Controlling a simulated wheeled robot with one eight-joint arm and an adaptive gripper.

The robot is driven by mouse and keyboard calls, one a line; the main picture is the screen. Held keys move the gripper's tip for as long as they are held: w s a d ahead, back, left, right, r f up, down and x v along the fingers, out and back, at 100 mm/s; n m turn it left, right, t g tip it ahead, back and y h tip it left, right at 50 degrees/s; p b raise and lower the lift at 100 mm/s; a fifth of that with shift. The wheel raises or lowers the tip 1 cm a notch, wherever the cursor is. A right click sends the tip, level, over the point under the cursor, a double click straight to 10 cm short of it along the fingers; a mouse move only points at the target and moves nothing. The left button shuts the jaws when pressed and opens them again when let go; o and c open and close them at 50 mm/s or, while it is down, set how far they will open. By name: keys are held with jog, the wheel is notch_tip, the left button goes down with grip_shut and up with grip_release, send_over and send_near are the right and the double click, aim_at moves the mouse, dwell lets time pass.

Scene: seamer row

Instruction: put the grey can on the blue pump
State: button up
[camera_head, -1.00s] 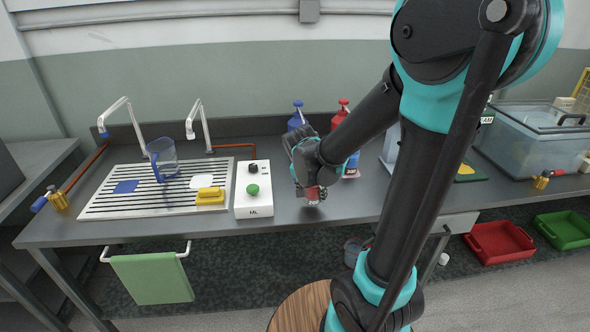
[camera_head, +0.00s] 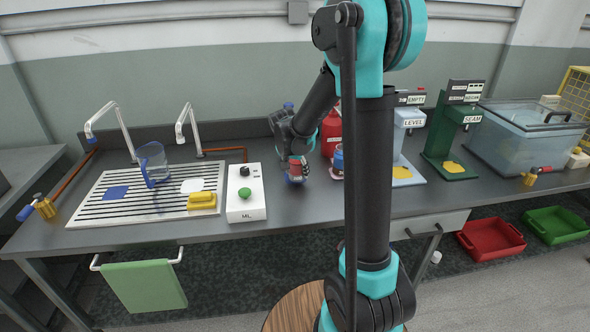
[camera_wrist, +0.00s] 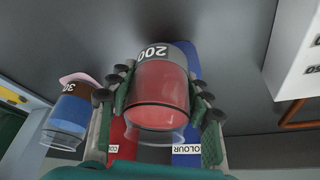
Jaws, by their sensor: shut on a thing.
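My gripper (camera_head: 297,164) is shut on the grey can (camera_wrist: 168,52), with one finger on each side in the wrist view. The can has a grey band marked 200 and a clear body that looks red inside. It is low over the bench; I cannot tell whether it touches anything. The blue pump (camera_head: 288,105) stands behind my gripper in the head view, mostly hidden, with only its top showing. In the wrist view the blue pump (camera_wrist: 194,62) is partly behind the can.
A red pump (camera_head: 331,130) stands to the right of the blue one. A brown-banded can (camera_wrist: 76,92) marked 30 is close by on a pink disc. The white control box (camera_head: 245,205) is left of my gripper. Labelled machines (camera_head: 405,150) stand further right.

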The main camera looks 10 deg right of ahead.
aim_at(295, 169)
jog(key=w, duration=0.1)
jog(key=w+f, duration=0.1)
jog(key=w, duration=0.1)
jog(key=shift+w, duration=0.15)
jog(key=shift+f, duration=0.3)
jog(key=shift+f, duration=0.1)
jog(key=o, duration=1.3)
